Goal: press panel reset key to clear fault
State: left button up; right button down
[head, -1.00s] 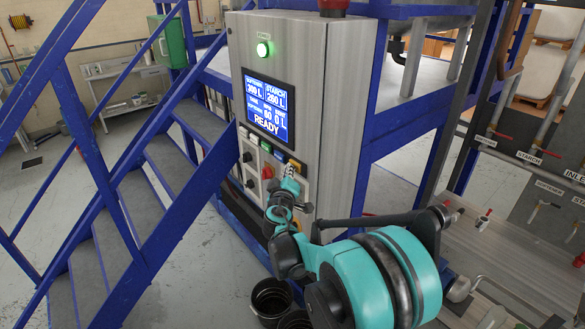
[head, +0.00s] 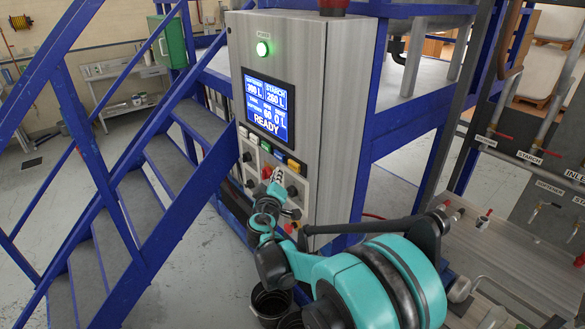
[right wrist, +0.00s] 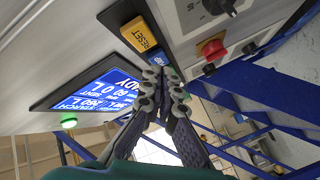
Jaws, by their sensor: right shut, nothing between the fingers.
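The grey control cabinet (head: 325,110) stands in the middle of the head view. Its lit blue screen (head: 266,105) reads READY. A row of keys runs below the screen. The yellow key (head: 294,166) is at the right end, with a blue key (head: 279,156) beside it. In the right wrist view the yellow key (right wrist: 138,34) reads RESET. My right gripper (head: 279,174) is shut and empty, just below the blue and yellow keys. In the right wrist view its fingertips (right wrist: 163,74) overlap the blue key's edge; I cannot tell if they touch the panel. My left gripper is out of view.
A red knob (right wrist: 213,48) and black knobs sit close to the fingertips on the lower panel. A green lamp (head: 262,49) is lit above the screen. Blue stairs with a railing (head: 160,245) stand left of the cabinet. Black buckets (head: 270,300) stand on the floor below.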

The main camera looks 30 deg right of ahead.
jog(key=shift+s+a, duration=0.1)
jog(key=shift+a, duration=1.1)
jog(key=shift+f, duration=0.1)
jog(key=s+a+f+g+y+b, duration=0.2)
jog(key=s+a+f+b, duration=0.4)
jog(key=f, duration=0.6)
jog(key=s+a+f+m+g+y+b, duration=0.1)
jog(key=s+a+f+y+b, duration=0.4)
jog(key=s+f+b, duration=0.6)
jog(key=s+a+f+g+y+b, duration=0.3)
jog(key=s+a+f+b, duration=0.5)
jog(key=f, duration=0.7)
jog(key=s+y+b, duration=0.1)
jog(key=s, duration=0.1)
jog(key=shift+s+a+m, duration=0.2)
jog(key=shift+s+m, duration=0.15)
jog(key=shift+m, duration=0.05)
jog(key=shift+f, duration=0.1)
